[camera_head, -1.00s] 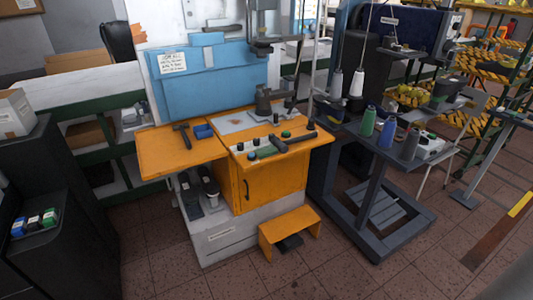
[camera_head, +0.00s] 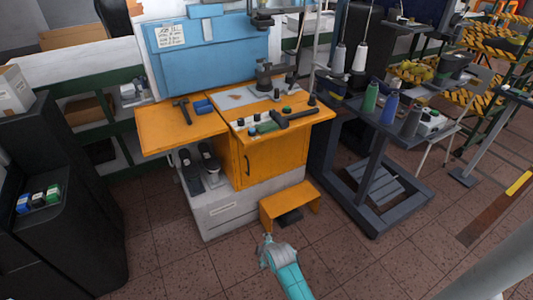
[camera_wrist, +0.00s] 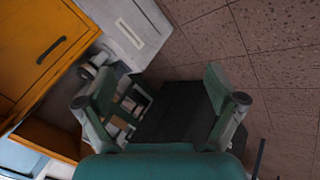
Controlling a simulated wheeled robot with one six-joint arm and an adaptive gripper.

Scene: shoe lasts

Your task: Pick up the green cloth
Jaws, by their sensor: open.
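I cannot make out a green cloth in either view. My gripper (camera_wrist: 158,92) is open and empty in the wrist view, with its two green fingers spread wide above a dark unit and the floor. In the head view my gripper (camera_head: 267,241) shows small at the bottom, in front of the orange step, and its fingers are too small to read there.
An orange workbench (camera_head: 180,130) holds a hammer (camera_head: 182,110), a blue tray (camera_head: 203,107) and several small parts. A dark cart (camera_head: 415,135) with bottles stands right. A black cabinet (camera_head: 70,235) with small coloured boxes stands left.

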